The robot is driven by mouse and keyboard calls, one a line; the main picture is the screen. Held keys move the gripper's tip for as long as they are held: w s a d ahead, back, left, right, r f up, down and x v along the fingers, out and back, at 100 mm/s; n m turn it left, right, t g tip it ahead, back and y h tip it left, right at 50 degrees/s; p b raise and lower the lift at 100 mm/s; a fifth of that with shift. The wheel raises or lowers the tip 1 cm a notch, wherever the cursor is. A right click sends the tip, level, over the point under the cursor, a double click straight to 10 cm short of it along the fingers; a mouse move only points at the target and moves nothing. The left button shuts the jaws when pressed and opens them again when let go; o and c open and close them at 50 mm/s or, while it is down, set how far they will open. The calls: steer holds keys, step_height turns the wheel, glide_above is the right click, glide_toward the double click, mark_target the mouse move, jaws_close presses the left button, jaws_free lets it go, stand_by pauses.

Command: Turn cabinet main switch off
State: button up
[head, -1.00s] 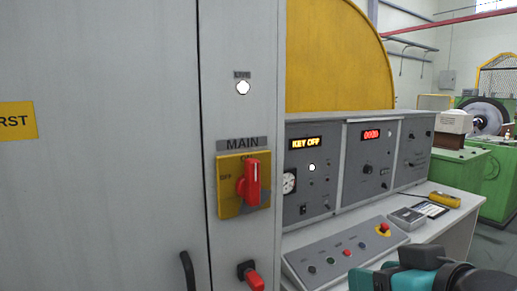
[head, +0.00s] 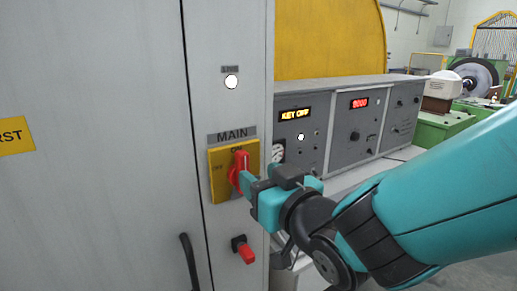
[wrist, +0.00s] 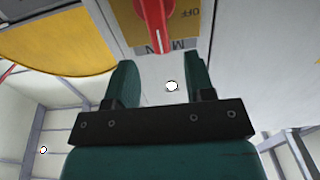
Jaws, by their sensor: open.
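The cabinet main switch is a red handle (head: 239,168) on a yellow plate (head: 219,185) below the MAIN label. The handle stands upright, towards the ON mark; OFF is on the plate's left side. My gripper (head: 248,183) is right in front of the handle's lower part and partly covers it. In the wrist view my gripper (wrist: 162,66) is open with nothing between its fingers. There the red handle (wrist: 156,22) shows upside down at the top edge, just beyond the fingertips and roughly in line with the gap. Contact cannot be told.
A white lamp (head: 231,82) is above the switch. A smaller red switch (head: 246,252) is below it, and a black door handle (head: 188,262) is at lower left. A control console (head: 325,125) with a KEY OFF display stands to the right, behind my arm.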

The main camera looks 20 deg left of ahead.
mark_target(245, 166)
steer(key=p+x, duration=0.2)
steer(key=x, duration=0.4)
steer(key=shift+w, duration=0.1)
jaws_close()
steer(key=shift+f, duration=0.1)
